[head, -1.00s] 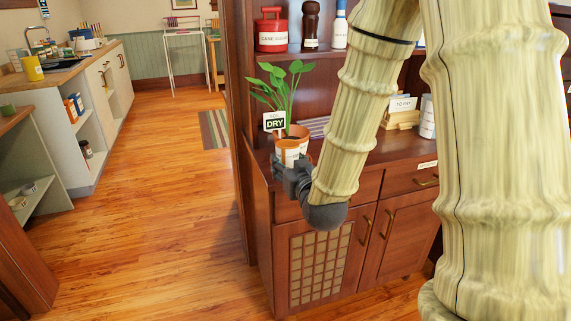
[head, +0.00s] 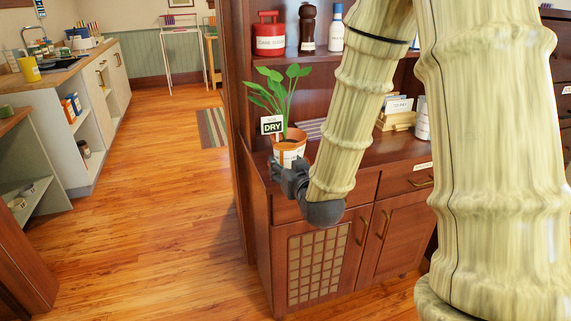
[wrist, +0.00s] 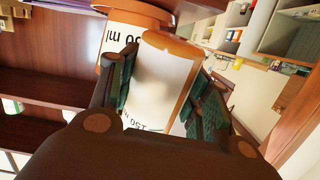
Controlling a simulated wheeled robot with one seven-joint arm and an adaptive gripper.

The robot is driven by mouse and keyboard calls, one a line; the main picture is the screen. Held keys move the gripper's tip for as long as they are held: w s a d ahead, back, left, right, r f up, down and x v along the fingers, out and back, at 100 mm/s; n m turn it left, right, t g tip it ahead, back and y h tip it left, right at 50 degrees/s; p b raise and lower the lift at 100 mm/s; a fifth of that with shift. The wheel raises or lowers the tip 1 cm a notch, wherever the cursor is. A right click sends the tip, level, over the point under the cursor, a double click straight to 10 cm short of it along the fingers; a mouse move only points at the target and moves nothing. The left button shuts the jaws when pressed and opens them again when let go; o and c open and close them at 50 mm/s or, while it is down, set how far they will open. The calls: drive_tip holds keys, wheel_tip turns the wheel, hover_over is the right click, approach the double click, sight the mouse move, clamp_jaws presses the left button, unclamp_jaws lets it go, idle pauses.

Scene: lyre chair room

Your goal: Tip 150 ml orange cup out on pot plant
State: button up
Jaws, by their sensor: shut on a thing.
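My gripper (head: 288,178) is at the front left of the cabinet top, just in front of the plant pot (head: 291,146). In the wrist view my gripper (wrist: 163,90) has its fingers on both sides of a white cup with orange edges (wrist: 162,85) and a "150" mark. The cup's inside is hidden, and I cannot tell its tilt. The pot, white with an orange rim and a mark ending in "00 ml", shows close behind the cup in the wrist view (wrist: 116,38). A green plant (head: 280,92) grows in it, with a "DRY" sign (head: 271,125).
The pot stands on the wooden cabinet (head: 395,165). Letters in a holder (head: 397,117) stand further right. A red can (head: 270,32) and bottles stand on the shelf above. Open wooden floor (head: 165,200) lies to the left.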

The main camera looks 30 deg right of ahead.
sight(285, 144)
drive_tip(key=shift+w+d+r+g+p, duration=0.25)
drive_tip(key=shift+g+p, duration=0.35)
drive_tip(key=shift+p, duration=1.25)
drive_tip(key=shift+w+d+r+m+g+y+p, duration=0.15)
drive_tip(key=shift+r+g+y+p, duration=0.15)
drive_tip(key=shift+p, duration=0.85)
drive_tip(key=shift+w+r+m+g+y+p, duration=0.1)
drive_tip(key=shift+r+m+g+p, duration=0.2)
drive_tip(key=shift+p, duration=0.85)
drive_tip(key=shift+w+d+r+m+g+y+p, duration=0.15)
drive_tip(key=shift+r+p, duration=0.25)
drive_tip(key=shift+p, duration=0.75)
drive_tip(key=shift+w+d+r+m+g+y+p, duration=0.15)
drive_tip(key=shift+r+g+p, duration=0.3)
drive_tip(key=shift+p, duration=0.95)
drive_tip(key=shift+w+d+r+m+g+y+p, duration=0.1)
drive_tip(key=shift+w+r+g+y+p, duration=0.35)
drive_tip(key=shift+p, duration=0.95)
drive_tip(key=shift+d+r+m+g+y+p, duration=0.2)
drive_tip(key=shift+r+p, duration=0.45)
drive_tip(key=shift+p, duration=0.75)
drive_tip(key=shift+a+g+p, duration=0.1)
drive_tip(key=shift+g+p, duration=0.15)
drive_tip(key=shift+p, duration=0.4)
drive_tip(key=shift+f, duration=0.15)
drive_tip(key=shift+s+g+y+p, duration=0.1)
drive_tip(key=shift+g+y+p, duration=0.3)
drive_tip(key=shift+p, duration=1)
drive_tip(key=shift+a+g, duration=0.1)
drive_tip(key=shift+g, duration=0.2)
